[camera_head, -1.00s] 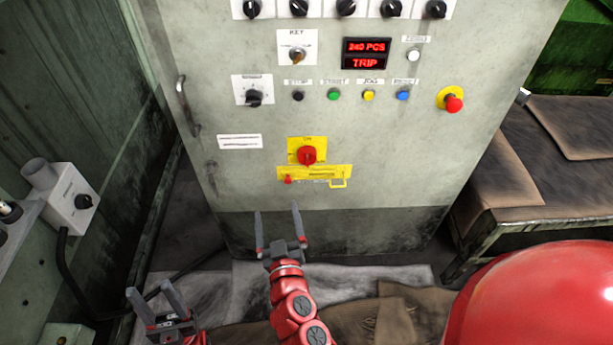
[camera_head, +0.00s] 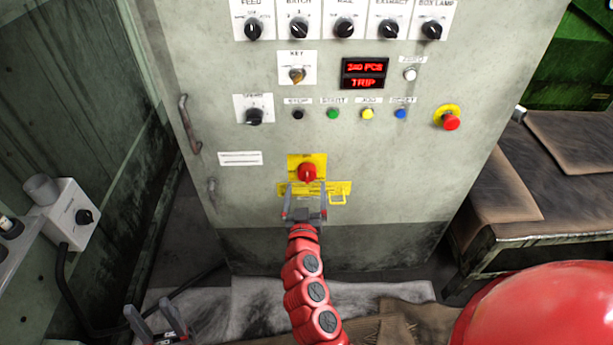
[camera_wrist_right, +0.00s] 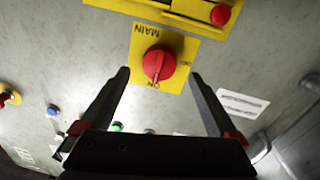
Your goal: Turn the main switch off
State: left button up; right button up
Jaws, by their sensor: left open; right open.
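The main switch is a red rotary knob (camera_head: 307,172) on a yellow plate (camera_head: 294,161) on the grey cabinet front. In the right wrist view the knob (camera_wrist_right: 158,63) sits on its plate (camera_wrist_right: 188,48), marked MAIN, and its handle points at the ON mark. My right gripper (camera_head: 306,190) is open just below the knob in the head view, partly covering a lower yellow bar (camera_head: 343,187). In the wrist view its fingers (camera_wrist_right: 160,76) stand either side of the knob, apart from it. My left gripper (camera_head: 155,322) is open and empty, low at the left.
Above the switch are a red display (camera_head: 365,74) reading TRIP, coloured push buttons, a key switch (camera_head: 297,74) and a red emergency stop (camera_head: 451,122). A cabinet handle (camera_head: 189,125) sticks out at left. A padded bench (camera_head: 530,180) stands at right.

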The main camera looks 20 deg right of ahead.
aim_at(306, 178)
jog(key=shift+x, duration=2.15)
jog(key=c, duration=1.4)
jog(key=shift+o, duration=0.2)
